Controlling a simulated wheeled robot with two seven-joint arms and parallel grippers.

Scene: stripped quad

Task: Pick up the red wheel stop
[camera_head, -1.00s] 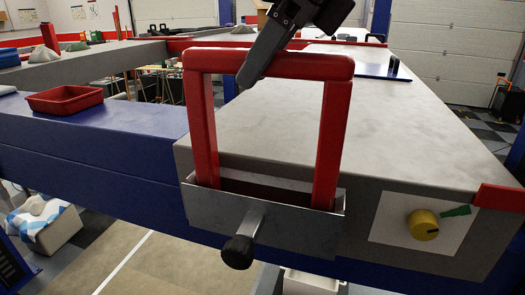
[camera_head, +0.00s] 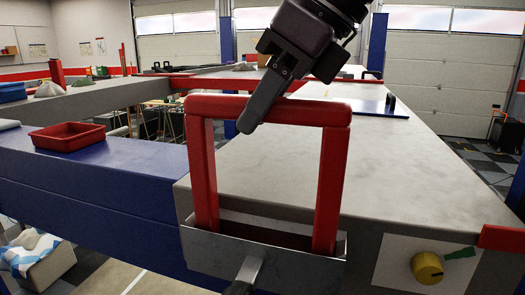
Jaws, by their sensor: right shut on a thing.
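The red wheel stop (camera_head: 202,172) is an upside-down U of red bars. It stands upright with both legs down in a grey metal bracket (camera_head: 210,248) at the near end of a grey ramp. A dark knob (camera_head: 238,288) on a short pin sits on the bracket's front, cut by the lower picture edge. My right gripper (camera_head: 255,112) comes down from the upper right and is shut on the wheel stop's top bar. One dark finger shows in front of the bar; the other is hidden behind it. My left gripper is not in view.
A yellow knob (camera_head: 427,267) is on a white panel at the near right. A red tray (camera_head: 68,136) sits on the blue beam (camera_head: 100,185) at left.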

